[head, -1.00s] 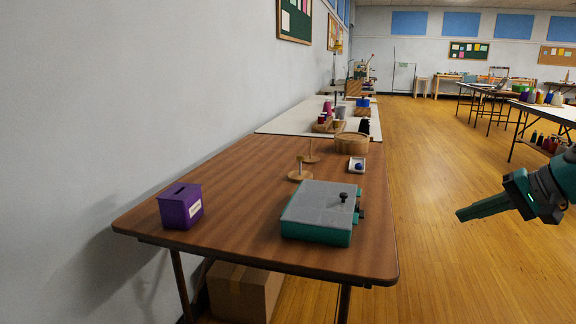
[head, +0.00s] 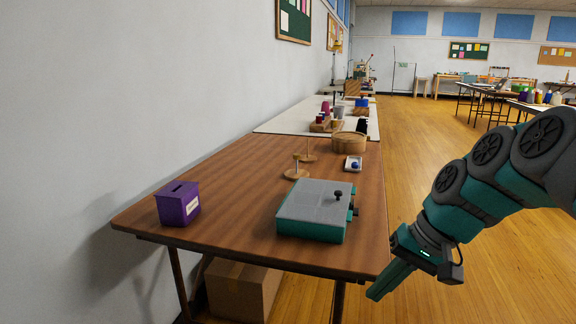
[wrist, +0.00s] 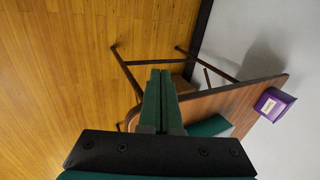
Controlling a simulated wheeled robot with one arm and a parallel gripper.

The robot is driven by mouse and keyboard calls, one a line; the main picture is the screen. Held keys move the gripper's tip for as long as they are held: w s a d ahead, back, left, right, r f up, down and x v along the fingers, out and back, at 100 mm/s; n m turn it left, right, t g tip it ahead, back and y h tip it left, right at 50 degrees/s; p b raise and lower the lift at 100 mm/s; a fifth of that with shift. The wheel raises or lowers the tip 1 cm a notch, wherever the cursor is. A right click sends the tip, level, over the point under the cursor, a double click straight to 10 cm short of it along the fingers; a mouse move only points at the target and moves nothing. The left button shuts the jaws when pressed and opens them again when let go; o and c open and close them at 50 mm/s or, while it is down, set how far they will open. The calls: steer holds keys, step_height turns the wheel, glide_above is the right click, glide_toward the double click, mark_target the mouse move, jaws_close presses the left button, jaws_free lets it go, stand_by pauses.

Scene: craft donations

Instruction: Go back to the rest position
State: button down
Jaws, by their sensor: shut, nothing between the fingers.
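My gripper (head: 376,293) is at the right of the head view, beside the near right corner of the brown table (head: 240,238). It points down and to the left, over the floor, clear of the tabletop in the wrist view. Its two teal fingers (wrist: 160,75) lie together in the wrist view with nothing between them. My arm comes in from the right edge of the head view.
A teal box with a grey lid (head: 312,206) and a purple slotted box (head: 178,204) stand on the table. A cardboard box (head: 240,290) is underneath. Open floor lies right.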

steer(key=s+f+n+g+h, duration=0.1)
steer(key=s+f+h, duration=0.1)
steer(key=s+f, duration=0.5)
steer(key=s+f+n+g+h, duration=0.1)
steer(key=s+f, duration=0.5)
steer(key=s, duration=0.8)
steer(key=shift+a+f+n+g+h, duration=0.35)
steer(key=shift+g+h, duration=0.35)
steer(key=shift+h, duration=0.5)
steer(key=shift+s, duration=0.1)
